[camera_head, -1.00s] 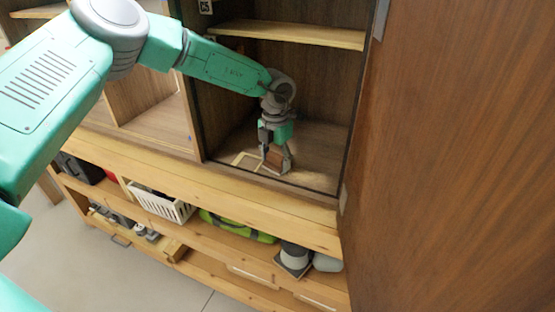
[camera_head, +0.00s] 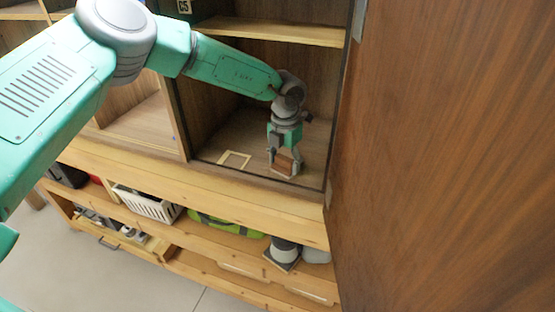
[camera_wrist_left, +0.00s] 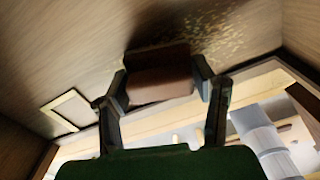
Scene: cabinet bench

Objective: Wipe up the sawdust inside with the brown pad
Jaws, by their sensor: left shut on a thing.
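The brown pad (camera_head: 285,164) is a small block held between the fingers of my left gripper (camera_head: 284,160), low over or on the floor of the open cabinet compartment. In the left wrist view the pad (camera_wrist_left: 160,75) sits between both fingertips of the left gripper (camera_wrist_left: 160,88). Sawdust (camera_wrist_left: 215,35) shows there as pale flecks on the cabinet floor, beyond the pad and to its right. A pale rectangular outline (camera_head: 235,159) lies on the cabinet floor left of the gripper. Whether the pad touches the floor is hard to tell. My right gripper is out of view.
A large brown door (camera_head: 440,150) stands open on the right, close to the compartment. A shelf (camera_head: 270,32) crosses above my forearm. The lower bench shelf holds a white basket (camera_head: 148,204) and a green bag (camera_head: 222,223).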

